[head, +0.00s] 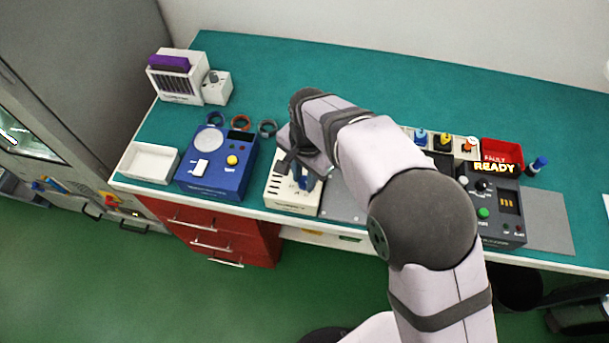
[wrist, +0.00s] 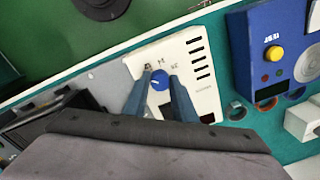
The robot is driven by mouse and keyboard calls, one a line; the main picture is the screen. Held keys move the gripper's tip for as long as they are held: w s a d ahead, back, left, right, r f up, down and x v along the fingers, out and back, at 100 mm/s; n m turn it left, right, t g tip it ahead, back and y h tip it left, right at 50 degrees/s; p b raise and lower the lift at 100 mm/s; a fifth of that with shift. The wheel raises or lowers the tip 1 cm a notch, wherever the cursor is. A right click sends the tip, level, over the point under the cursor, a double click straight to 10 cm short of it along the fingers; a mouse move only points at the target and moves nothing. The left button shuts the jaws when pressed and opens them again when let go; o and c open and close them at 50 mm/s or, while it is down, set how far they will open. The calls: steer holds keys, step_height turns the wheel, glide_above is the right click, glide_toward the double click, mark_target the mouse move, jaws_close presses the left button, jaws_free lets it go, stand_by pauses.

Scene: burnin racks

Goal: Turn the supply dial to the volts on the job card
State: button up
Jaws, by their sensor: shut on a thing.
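The supply is a cream box with dark vent slots. In the wrist view the supply (wrist: 202,85) lies under my gripper, and in the head view the supply (head: 287,200) is partly hidden by my arm. Its round blue dial (wrist: 160,80) has a white pointer mark, with small printed marks around it that are too small to read surely. My gripper (wrist: 160,84) is shut on the dial, one finger on each side; it also shows in the head view (head: 296,176). I cannot pick out the job card in either view.
A blue unit (head: 221,170) with a yellow button stands left of the supply. A white tray (head: 150,162) is at the bench's left end. A dark unit (head: 493,212) with a green button and a lit READY sign (head: 494,165) stand right of my arm.

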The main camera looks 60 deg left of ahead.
mark_target(305, 181)
steer(key=m, duration=0.5)
steer(key=shift+a+r, duration=0.1)
stand_by(0.4)
steer(key=shift+w, duration=0.1)
steer(key=o, duration=1)
steer(key=shift+o, duration=0.2)
steer(key=shift+d+r+b, duration=0.2)
steer(key=shift+r+b, duration=1.05)
steer(key=shift+r, duration=2.45)
